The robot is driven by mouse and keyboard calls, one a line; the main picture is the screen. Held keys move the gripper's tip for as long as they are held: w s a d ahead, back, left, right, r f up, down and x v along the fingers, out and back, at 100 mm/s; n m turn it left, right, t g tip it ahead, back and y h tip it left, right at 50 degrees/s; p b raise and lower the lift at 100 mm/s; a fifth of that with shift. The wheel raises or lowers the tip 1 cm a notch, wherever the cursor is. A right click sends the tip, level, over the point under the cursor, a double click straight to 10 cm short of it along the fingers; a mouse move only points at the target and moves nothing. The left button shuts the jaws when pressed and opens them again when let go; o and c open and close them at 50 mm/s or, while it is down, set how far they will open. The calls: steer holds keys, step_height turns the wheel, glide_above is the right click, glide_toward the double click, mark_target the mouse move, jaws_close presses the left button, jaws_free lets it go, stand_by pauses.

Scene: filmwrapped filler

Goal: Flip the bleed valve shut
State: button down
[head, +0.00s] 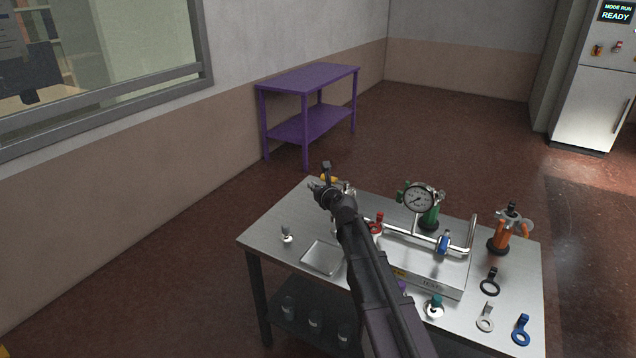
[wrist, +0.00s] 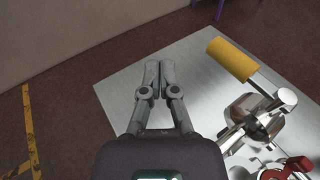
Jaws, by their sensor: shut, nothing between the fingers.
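The test rig (head: 425,268) on the steel table carries a pipe with a round gauge (head: 418,199), a blue valve part (head: 443,243) and a red-handled part (head: 376,222). I cannot tell which part is the bleed valve. My gripper (head: 322,180) is over the table's far left corner, its fingers shut and empty. In the wrist view my gripper (wrist: 159,75) points past a yellow cylindrical grip (wrist: 231,60) on a metal rod, to its right and apart from the fingers. The rod runs to a shiny steel body (wrist: 250,112). A red part (wrist: 290,168) shows below it. My arm hides part of the rig.
A purple table (head: 308,78) stands behind, by the wall.

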steer(key=s+a+r+p, duration=0.1)
steer(key=s+a, duration=0.3)
steer(key=s, duration=0.3)
steer(key=shift+r, duration=0.25)
